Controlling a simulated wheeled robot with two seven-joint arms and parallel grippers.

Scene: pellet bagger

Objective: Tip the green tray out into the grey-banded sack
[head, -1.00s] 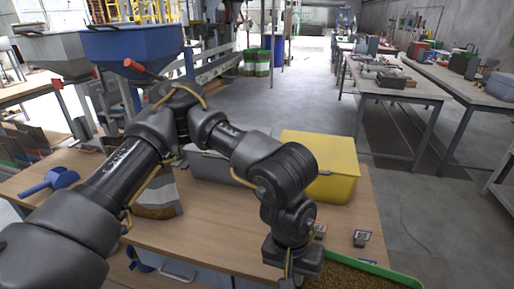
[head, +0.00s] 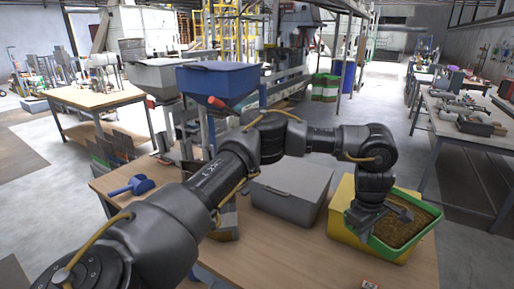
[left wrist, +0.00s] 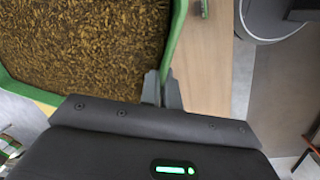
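The green tray (head: 431,223), filled with brown pellets, is at the right of the head view, raised in front of and above a yellow bin (head: 343,198). My left gripper (head: 366,212) holds its near-left rim. In the left wrist view the two fingers (left wrist: 160,90) are closed on the green rim (left wrist: 175,45), with pellets filling the tray beside them. The tray looks roughly level. A sack (head: 228,222) stands on the table behind my left arm, mostly hidden; its band cannot be made out clearly. My right gripper is not in view.
A grey bin (head: 290,192) stands beside the yellow one. A blue scoop (head: 133,186) lies at the table's left, near several folded sacks (head: 112,152). A blue hopper (head: 218,82) and a grey hopper (head: 160,75) rise behind. The wooden front table area (head: 290,255) is mostly clear.

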